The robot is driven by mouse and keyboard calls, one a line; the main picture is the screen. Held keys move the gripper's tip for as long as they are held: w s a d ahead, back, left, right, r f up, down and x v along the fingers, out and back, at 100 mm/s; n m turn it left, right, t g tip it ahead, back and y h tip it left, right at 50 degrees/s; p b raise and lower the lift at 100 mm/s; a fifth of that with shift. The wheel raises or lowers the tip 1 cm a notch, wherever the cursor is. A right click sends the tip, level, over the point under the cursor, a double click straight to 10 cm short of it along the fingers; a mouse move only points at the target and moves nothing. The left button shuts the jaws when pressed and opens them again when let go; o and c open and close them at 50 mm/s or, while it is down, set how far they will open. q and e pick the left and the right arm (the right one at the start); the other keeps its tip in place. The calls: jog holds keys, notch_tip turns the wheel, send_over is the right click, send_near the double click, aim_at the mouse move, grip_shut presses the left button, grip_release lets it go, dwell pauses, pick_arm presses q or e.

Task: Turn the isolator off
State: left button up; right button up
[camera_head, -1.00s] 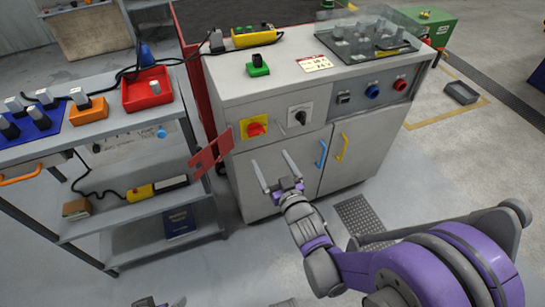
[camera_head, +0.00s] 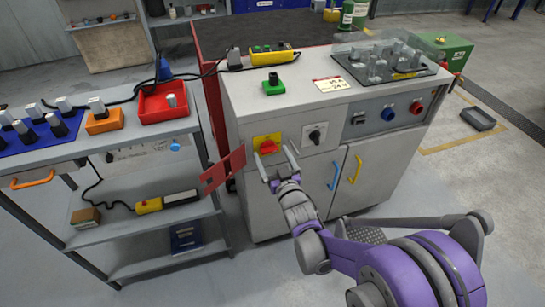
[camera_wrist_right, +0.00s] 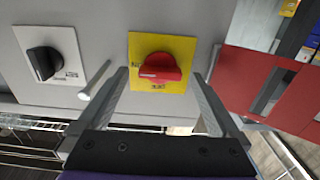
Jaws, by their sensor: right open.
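The isolator is a red rotary knob (camera_head: 268,147) on a yellow plate on the grey cabinet's front. In the right wrist view the red knob (camera_wrist_right: 160,68) is seen upside down on its yellow plate (camera_wrist_right: 178,44), with its white mark lying about level across it. My right gripper (camera_head: 274,164) is open just in front of the knob. In the right wrist view its fingers (camera_wrist_right: 160,84) stand on either side of the knob, and contact cannot be told. My left gripper is not in view.
A black selector switch (camera_head: 315,134) on a white plate is right of the isolator. A red hinged flap (camera_head: 223,170) sticks out at the cabinet's left. Blue (camera_head: 333,176) and yellow (camera_head: 357,170) door handles are below. A shelf cart (camera_head: 150,228) stands at the left.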

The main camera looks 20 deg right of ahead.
jog(key=c, duration=1.4)
jog(key=shift+n, duration=0.3)
jog(key=n, duration=0.3)
jog(key=n+p, duration=0.1)
jog(key=n, duration=0.8)
jog(key=shift+n, duration=0.3)
jog(key=shift+f+n+p, duration=0.1)
jog(key=shift+n+p, duration=0.25)
jog(key=shift+n, duration=1.85)
